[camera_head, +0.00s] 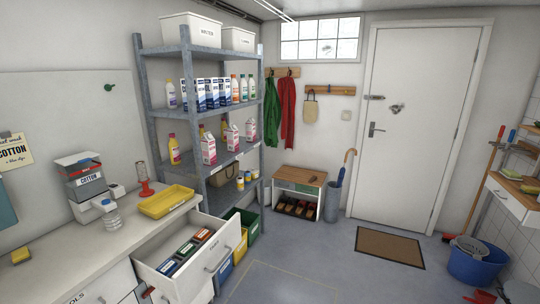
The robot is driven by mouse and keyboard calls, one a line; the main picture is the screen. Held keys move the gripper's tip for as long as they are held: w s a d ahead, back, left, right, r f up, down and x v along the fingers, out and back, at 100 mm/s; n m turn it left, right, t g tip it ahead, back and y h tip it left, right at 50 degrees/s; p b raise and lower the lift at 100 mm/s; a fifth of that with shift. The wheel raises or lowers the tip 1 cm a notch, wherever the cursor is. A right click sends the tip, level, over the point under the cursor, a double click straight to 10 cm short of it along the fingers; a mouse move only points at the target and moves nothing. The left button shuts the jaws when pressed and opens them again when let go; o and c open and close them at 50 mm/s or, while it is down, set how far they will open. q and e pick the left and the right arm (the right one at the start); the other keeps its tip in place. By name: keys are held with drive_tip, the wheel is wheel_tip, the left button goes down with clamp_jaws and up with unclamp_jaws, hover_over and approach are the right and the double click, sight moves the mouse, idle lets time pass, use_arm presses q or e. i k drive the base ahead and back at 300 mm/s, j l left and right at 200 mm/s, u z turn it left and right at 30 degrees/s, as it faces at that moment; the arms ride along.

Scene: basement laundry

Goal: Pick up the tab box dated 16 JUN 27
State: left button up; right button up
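An open white drawer (222,258) pulls out from the counter at the lower left. Inside it stand several small boxes in a row. A box with a blue edge (169,267) is nearest, a dark green one (186,250) is in the middle, and a red one (203,235) is farthest. Their white labels are too small to read, so I cannot tell which one bears 16 JUN 27. I cannot make out either of my grippers in this view.
The counter holds a yellow tray (166,201), a clear bottle (111,215) and stacked boxes (85,180). A grey shelf rack (152,100) stands behind the drawer. Floor in the middle is clear up to a brown doormat (390,246). A blue bucket (476,264) stands right.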

sight(166, 267)
drive_tip(key=i+j+u, duration=0.45)
drive_tip(key=i, duration=0.25)
drive_tip(key=i+j+u, duration=0.1)
drive_tip(key=i+u, duration=0.15)
drive_tip(key=i, duration=0.1)
